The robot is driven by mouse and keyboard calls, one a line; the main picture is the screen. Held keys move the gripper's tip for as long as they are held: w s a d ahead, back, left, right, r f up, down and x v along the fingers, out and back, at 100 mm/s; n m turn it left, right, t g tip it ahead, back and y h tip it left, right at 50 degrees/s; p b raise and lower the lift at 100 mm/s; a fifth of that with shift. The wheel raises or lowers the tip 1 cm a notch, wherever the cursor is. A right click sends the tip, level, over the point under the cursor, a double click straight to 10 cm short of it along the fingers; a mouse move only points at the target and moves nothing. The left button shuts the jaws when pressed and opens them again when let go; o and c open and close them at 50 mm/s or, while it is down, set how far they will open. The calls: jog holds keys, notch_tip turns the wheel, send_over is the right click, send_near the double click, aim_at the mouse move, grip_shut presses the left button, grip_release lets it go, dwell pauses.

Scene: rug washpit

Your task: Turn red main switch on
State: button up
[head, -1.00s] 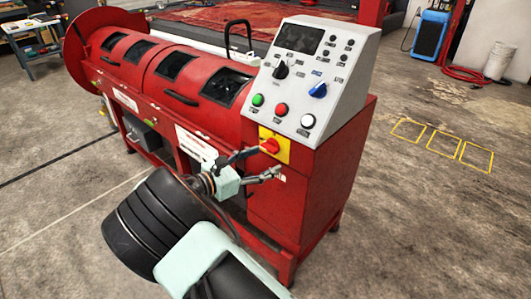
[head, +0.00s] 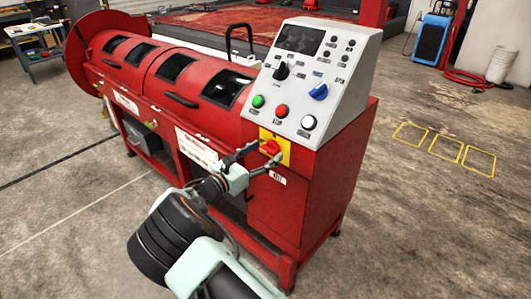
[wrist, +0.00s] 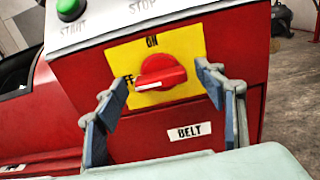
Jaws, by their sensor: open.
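The red main switch (head: 270,147) is a rotary knob on a yellow plate (head: 284,157) at the front of the red machine. In the wrist view the knob (wrist: 160,72) has its grip lying nearly level, along the side marked OFF, with ON printed above it. The left finger partly hides the OFF lettering. My gripper (head: 263,154) is open at the knob, and in the wrist view its two fingers (wrist: 156,83) stand left and right of it, with gaps on both sides. Contact with the knob does not show.
Above the switch, the grey control panel (head: 318,70) carries a green START button (head: 258,101), a red button (head: 281,111), a white button (head: 308,122) and a blue knob (head: 318,92). A BELT label (wrist: 190,131) sits below the plate. Open floor lies to the right.

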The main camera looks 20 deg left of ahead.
jog(key=shift+w+d, duration=0.1)
jog(key=shift+w, duration=0.25)
jog(key=shift+c, duration=0.7)
jog(key=c, duration=1)
